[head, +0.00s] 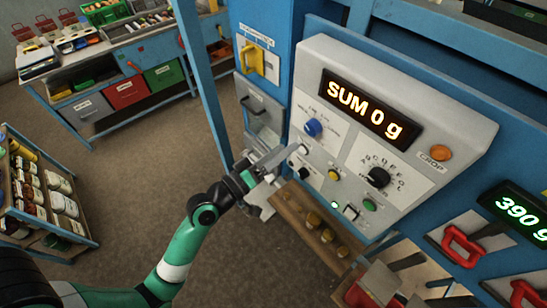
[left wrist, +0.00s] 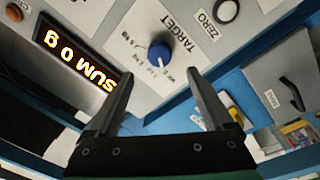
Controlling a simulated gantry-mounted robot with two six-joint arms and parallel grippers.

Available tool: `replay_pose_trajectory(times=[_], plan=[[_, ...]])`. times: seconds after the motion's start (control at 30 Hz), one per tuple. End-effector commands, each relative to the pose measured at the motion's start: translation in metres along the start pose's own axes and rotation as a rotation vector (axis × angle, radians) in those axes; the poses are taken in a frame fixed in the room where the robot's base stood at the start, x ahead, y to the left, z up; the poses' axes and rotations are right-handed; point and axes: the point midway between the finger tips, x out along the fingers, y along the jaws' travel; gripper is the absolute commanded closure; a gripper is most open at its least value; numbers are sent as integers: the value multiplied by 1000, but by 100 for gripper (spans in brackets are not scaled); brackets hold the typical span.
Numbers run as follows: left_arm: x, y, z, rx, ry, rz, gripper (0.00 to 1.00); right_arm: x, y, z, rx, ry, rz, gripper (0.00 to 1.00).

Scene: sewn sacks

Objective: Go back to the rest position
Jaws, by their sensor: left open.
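My left gripper (head: 277,172) is open and empty, in front of the grey control panel (head: 455,112), near its lower left part. In the left wrist view its two fingers (left wrist: 162,82) point at the panel, and the blue knob (left wrist: 159,54) marked TARGET shows between and beyond the tips. The knob also shows in the head view (head: 313,127), above the gripper. I cannot tell how far the fingertips are from the panel. The display (head: 366,108) reads SUM 0 g. My right gripper is not in view.
A wooden ledge (head: 290,213) with several brass weights lies below the panel. A yellow handle (head: 262,58) is on the blue frame at left. Red clamps (head: 461,246) are at lower right. A workbench (head: 120,50) and shelf rack (head: 75,235) stand left; open floor (head: 150,150) lies between.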

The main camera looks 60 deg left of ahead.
Motion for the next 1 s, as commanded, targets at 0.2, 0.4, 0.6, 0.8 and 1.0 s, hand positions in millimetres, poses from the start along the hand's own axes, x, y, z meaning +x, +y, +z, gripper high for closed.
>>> replay_pose_trajectory(times=[0.2,0.4,0.6,0.8,1.0], plan=[[-30,-1,1,0,0,-1,15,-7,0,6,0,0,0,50],[-32,1,0,0,0,1,15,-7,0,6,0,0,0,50],[-32,0,0,0,0,1,15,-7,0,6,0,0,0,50],[-32,1,0,0,-1,1,15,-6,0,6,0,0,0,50],[-8,56,-7,23,-4,128,15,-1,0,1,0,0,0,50]])
